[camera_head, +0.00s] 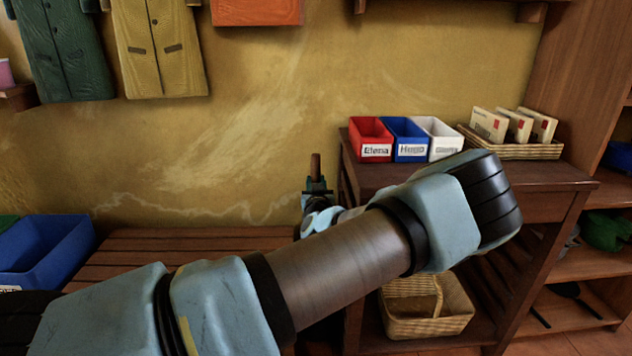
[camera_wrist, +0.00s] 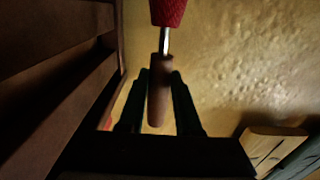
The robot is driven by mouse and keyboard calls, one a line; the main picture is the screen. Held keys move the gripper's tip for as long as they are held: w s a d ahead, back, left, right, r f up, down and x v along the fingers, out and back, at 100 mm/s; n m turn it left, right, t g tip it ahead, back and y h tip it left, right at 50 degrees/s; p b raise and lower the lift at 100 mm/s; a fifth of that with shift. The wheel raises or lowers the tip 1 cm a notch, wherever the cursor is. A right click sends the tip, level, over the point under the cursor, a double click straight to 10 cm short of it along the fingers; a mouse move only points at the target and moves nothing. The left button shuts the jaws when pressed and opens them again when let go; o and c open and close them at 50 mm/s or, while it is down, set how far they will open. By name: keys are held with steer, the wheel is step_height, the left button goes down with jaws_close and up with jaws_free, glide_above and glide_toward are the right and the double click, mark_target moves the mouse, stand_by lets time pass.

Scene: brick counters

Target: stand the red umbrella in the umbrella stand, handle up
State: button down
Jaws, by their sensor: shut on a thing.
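My gripper (camera_head: 316,187) is shut on the brown wooden handle (camera_head: 315,167) of the red umbrella, between the bench and the side table. The handle's end sticks up above the jaws in the head view. In the wrist view my gripper (camera_wrist: 158,85) has its fingers on both sides of the handle, and a thin metal shaft leads from it to the red umbrella's canopy (camera_wrist: 168,10). Most of the canopy is out of frame there, and my arm hides it in the head view. I cannot make out the umbrella stand in either view.
A slatted wooden bench (camera_head: 190,243) with a blue bin (camera_head: 45,255) is at left. The side table (camera_head: 375,178) at right bears red, blue and white boxes and a basket tray (camera_head: 545,151). A wicker basket (camera_head: 425,322) is below. Coats hang on the wall.

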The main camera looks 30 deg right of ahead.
step_height(320, 180, down, 11)
steer(key=b, duration=0.8)
stand_by(0.4)
steer(key=c, duration=0.5)
jaws_free()
steer(key=shift+s, duration=0.1)
steer(key=v, duration=1)
steer(key=shift+s+a+r+p, duration=0.1)
steer(key=shift+s+a+p, duration=0.05)
steer(key=shift+s+p, duration=0.15)
